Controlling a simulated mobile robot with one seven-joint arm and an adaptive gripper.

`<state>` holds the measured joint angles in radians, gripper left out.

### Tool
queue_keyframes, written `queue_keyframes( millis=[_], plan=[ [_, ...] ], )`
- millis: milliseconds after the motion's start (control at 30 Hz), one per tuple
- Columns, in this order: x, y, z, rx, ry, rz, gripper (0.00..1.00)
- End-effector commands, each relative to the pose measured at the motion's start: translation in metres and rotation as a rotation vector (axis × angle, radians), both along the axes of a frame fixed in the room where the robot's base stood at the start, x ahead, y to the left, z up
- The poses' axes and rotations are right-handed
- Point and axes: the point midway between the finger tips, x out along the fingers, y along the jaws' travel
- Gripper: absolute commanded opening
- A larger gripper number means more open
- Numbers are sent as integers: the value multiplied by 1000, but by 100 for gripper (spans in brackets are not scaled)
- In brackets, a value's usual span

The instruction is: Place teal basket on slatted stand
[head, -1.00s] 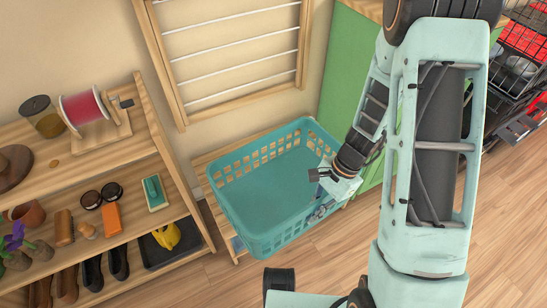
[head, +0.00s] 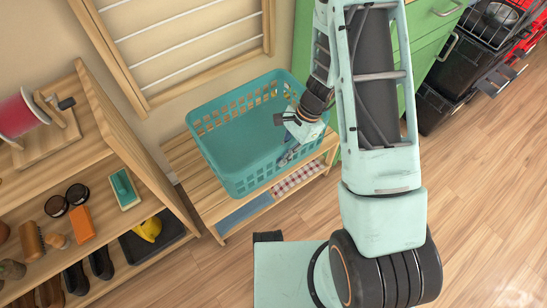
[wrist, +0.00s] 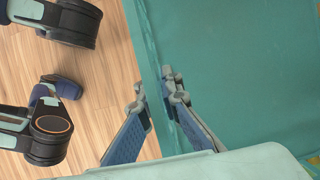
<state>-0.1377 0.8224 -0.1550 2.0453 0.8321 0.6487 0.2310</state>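The teal basket (head: 222,160) is upright and empty over the slatted stand (head: 211,205), towards its back and right. Bare wooden slats show to its left and in front. I cannot tell whether its base rests on the slats or is slightly above. My gripper (head: 288,157) is at the basket's right-hand front wall. In the wrist view, my gripper (wrist: 156,88) has one finger outside and one inside the basket's wall (wrist: 153,60), with the tips close together on it.
A wooden shelf (head: 150,190) with small goods stands close to the stand's left. A wooden rack (head: 140,98) hangs on the wall behind. A green cabinet (head: 425,30) is to the right.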

Motion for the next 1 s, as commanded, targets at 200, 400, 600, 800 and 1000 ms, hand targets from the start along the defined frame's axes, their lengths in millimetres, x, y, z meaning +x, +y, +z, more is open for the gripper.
queue_keyframes(
  millis=[200, 400, 600, 800, 1000],
  plan=[
    [30, 13, -40, 0, 0, 3, 0],
    [41, 18, -51, 1, -1, 1, 0],
    [48, 22, -69, 1, 2, 1, 0],
    [48, 21, -92, 1, -1, 1, 0],
    [48, 21, -90, 1, -1, 1, 0]
  ],
)
